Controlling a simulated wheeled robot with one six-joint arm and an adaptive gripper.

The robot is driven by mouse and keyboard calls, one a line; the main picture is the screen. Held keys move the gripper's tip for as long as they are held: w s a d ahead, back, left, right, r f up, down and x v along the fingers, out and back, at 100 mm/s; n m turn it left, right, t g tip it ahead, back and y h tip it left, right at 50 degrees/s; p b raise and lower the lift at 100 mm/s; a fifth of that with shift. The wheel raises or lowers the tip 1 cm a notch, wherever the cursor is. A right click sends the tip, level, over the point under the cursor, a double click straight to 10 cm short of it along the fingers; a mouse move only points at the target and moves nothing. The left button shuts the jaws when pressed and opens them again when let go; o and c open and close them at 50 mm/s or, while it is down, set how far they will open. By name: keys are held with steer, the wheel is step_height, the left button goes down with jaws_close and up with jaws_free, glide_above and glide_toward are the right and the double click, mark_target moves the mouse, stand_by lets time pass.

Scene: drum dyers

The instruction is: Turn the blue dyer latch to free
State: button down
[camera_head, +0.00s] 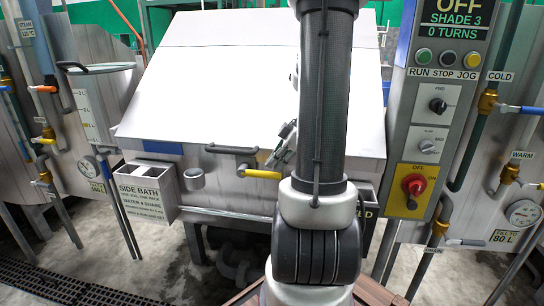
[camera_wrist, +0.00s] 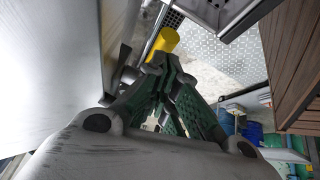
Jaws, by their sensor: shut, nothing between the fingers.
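The dyer (camera_head: 250,85) with a broad white sloping lid fills the middle of the head view; a blue plate (camera_head: 162,147) sits at its lower left edge. Below the lid's front edge is the latch (camera_head: 262,174), a lever with a yellow grip pointing right from a metal pivot. My gripper (camera_head: 278,155) is just above the grip's right end, partly hidden by my arm. In the wrist view, its green-padded fingers (camera_wrist: 158,64) meet at the tips, empty, with the yellow grip (camera_wrist: 166,40) just beyond. I cannot tell whether they touch.
A grey bar handle (camera_head: 232,150) is above the latch. A side bath box (camera_head: 146,190) hangs at left. A control panel (camera_head: 436,100) with a red knob stands at right, reading OFF, SHADE 3, 0 TURNS. Pipes and valves flank both sides.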

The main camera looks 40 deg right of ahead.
steer(key=shift+s+d+f, duration=0.1)
steer(key=shift+s+f, duration=0.1)
steer(key=shift+f, duration=0.4)
steer(key=shift+s+f, duration=0.1)
steer(key=shift+f, duration=0.05)
